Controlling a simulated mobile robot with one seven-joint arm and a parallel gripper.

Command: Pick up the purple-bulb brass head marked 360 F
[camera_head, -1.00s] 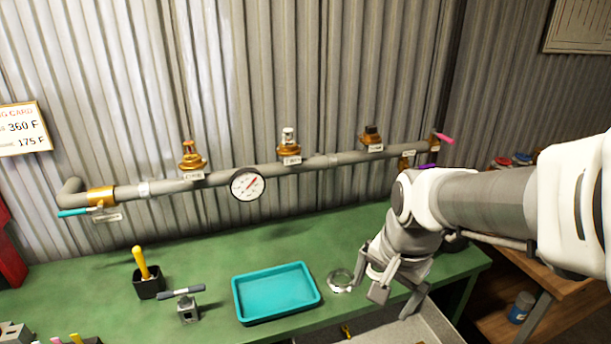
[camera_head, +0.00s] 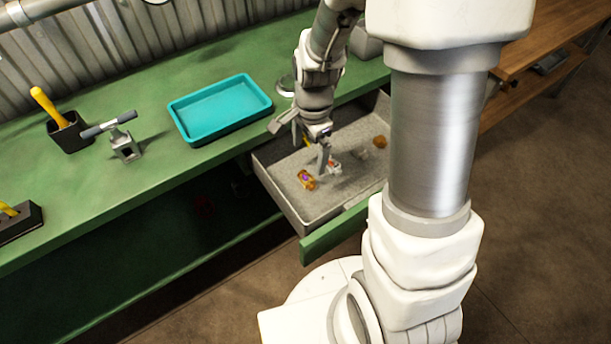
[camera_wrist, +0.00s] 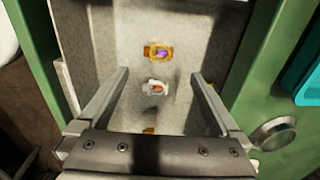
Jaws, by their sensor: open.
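The purple-bulb brass head (camera_head: 306,180) lies on its side in the open grey-lined drawer (camera_head: 300,215). In the wrist view the brass head (camera_wrist: 158,52) shows its purple bulb, ahead of my fingertips and near the middle. Its marking is too small to read. My gripper (camera_head: 311,155) is over the drawer, open and empty, with its fingers pointing down. In the wrist view its two fingers (camera_wrist: 160,75) stand wide apart. A silvery head with a reddish bulb (camera_wrist: 155,87) lies between the fingers' lines of reach, closer to the gripper than the purple-bulb head.
Another brass head (camera_head: 379,142) lies toward the drawer's right side. The drawer's green front (camera_head: 335,233) and grey walls surround the heads. A teal tray (camera_head: 220,108), a black holder with a yellow-handled tool (camera_head: 70,132) and a small vise (camera_head: 124,145) stand on the green bench.

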